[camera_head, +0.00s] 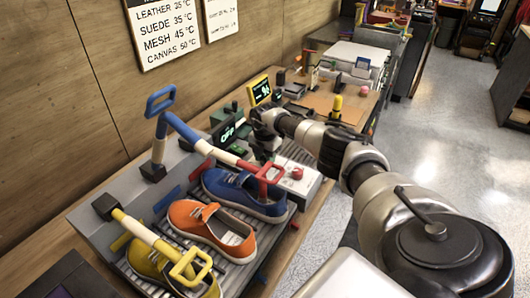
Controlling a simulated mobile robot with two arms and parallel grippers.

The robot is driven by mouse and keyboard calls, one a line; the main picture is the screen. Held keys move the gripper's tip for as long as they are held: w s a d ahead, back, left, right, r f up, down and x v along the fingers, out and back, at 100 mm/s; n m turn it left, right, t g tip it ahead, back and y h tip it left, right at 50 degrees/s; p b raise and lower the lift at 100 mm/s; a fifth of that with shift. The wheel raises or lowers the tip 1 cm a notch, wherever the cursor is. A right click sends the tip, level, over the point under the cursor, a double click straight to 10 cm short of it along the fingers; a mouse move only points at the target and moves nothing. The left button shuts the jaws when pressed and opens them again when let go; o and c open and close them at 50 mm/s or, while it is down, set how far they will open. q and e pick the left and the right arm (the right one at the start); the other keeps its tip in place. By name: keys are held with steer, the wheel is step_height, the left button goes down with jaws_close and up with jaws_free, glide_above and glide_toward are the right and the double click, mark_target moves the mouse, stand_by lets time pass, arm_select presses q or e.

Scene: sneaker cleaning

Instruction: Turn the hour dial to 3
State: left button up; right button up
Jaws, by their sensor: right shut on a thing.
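My right gripper (262,138) reaches in from the right, over the back end of the grey workstation between two small displays. It is shut on a small part there, which looks like the hour dial; the gripper and wrist hide it, so its setting cannot be read. A dark display (227,132) reading "OFF" in green stands left of the gripper. A yellow-framed display (260,90) with lit characters stands just behind it; the characters are too small to read surely. My left gripper is not in view.
A blue shoe (245,193), an orange shoe (212,228) and a yellow shoe (165,272) lie on the ribbed rack. Red, blue and yellow clamp handles stand around them. A white box with a red knob (297,173) sits near my forearm. A temperature sign (165,30) hangs on the wall.

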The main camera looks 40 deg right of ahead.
mark_target(265, 157)
steer(key=shift+r+m+p, duration=0.15)
steer(key=shift+m+p, duration=0.3)
steer(key=shift+m, duration=0.65)
steer(key=o, duration=0.9)
step_height(265, 157, up, 11)
steer(key=shift+f+b, duration=0.15)
steer(key=shift+b, duration=0.5)
steer(key=shift+f, duration=0.1)
